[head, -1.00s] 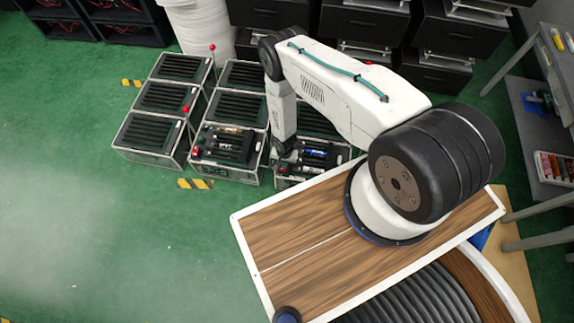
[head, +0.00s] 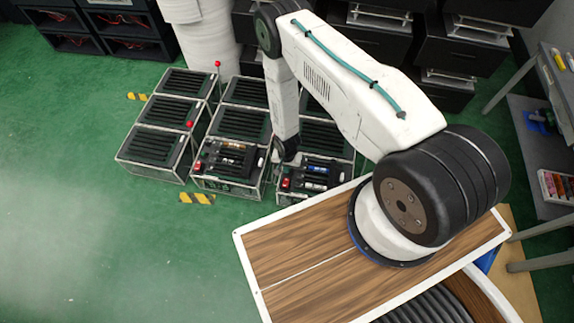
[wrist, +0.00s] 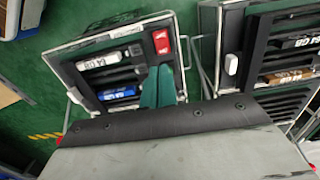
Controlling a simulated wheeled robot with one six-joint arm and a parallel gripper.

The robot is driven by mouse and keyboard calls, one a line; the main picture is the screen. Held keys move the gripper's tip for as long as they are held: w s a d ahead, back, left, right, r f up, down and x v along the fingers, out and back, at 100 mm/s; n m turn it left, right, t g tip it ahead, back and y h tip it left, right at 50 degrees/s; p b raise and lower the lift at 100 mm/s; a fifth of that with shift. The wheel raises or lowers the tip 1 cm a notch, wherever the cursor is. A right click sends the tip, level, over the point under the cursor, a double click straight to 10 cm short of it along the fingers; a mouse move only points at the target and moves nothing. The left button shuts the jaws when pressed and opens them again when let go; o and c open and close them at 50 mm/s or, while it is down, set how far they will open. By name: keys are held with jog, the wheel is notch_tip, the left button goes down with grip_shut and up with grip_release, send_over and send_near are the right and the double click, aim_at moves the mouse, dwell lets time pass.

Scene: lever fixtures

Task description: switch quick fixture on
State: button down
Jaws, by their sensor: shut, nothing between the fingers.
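The fixture under my gripper is a dark box in a clear frame (wrist: 74,60), with a red rocker switch (wrist: 162,43), a white cartridge and a blue cartridge (wrist: 117,94). In the head view its red switch (head: 285,183) and blue cartridge (head: 315,170) show at the front right. My gripper (wrist: 158,80) shows as shut teal fingers over this fixture, just below the red switch in the wrist view. I cannot tell if they touch it. In the head view the fingers are mostly hidden. I cannot tell which fixture is called quick.
A neighbouring fixture (head: 230,158) with brown and white cartridges stands close to the left, and its white switch (wrist: 232,63) shows in the wrist view. Slatted boxes (head: 152,148) with red-knobbed levers (head: 189,124) stand further left. Green floor (head: 80,220) is free at left.

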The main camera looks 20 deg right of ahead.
aim_at(287, 180)
jog(key=shift+r, duration=1.55)
jog(key=shift+w+d, duration=0.2)
jog(key=shift+w, duration=0.25)
notch_tip(287, 180, down, 14)
jog(key=shift+f, duration=0.1)
